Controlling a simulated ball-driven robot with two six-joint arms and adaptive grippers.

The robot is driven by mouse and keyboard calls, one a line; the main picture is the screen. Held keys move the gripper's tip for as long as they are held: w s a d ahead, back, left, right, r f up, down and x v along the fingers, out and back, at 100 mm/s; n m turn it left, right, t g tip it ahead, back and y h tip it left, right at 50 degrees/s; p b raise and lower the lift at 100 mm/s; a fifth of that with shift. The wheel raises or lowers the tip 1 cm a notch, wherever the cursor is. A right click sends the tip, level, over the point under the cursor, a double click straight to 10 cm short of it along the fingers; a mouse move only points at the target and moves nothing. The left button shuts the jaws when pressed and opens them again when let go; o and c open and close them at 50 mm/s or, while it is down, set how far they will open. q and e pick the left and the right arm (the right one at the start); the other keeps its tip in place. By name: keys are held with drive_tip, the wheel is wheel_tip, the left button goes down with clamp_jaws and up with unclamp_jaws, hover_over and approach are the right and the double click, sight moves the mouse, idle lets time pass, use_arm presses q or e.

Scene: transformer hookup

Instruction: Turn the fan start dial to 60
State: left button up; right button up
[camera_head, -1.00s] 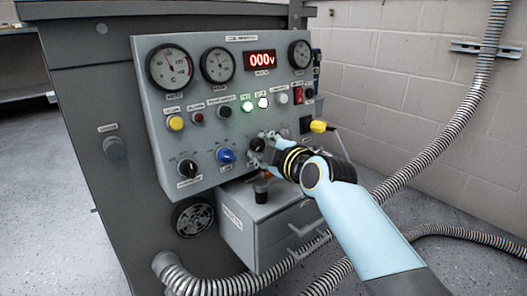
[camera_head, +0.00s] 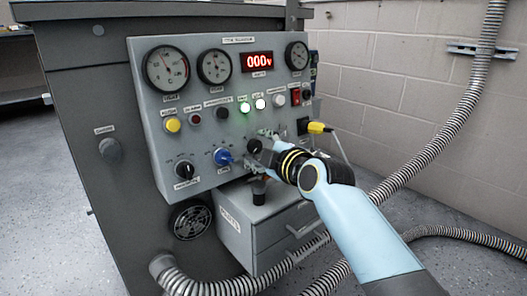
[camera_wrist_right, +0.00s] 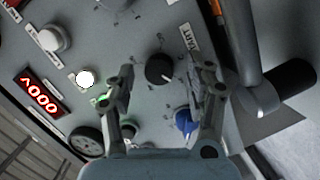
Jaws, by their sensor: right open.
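The fan start dial (camera_head: 254,145) is a black round knob at the right end of the panel's lower row of knobs. In the right wrist view the black dial (camera_wrist_right: 159,68) has a label ending in START beside it; its setting cannot be read. My right gripper (camera_head: 259,149) is at this dial in the head view and partly hides its surroundings. In the wrist view my right gripper (camera_wrist_right: 162,75) is open, with one finger on each side of the dial and gaps visible. My left gripper is not in view.
A blue knob (camera_head: 223,156) sits just left of the dial, close to one finger. A black dial (camera_head: 184,170) is farther left. A yellow plug (camera_head: 317,127) sticks out at right. A drawer box (camera_head: 238,220) with a black knob on top stands below.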

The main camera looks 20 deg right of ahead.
drive_tip(key=v, duration=1.2)
drive_tip(key=shift+f, duration=0.1)
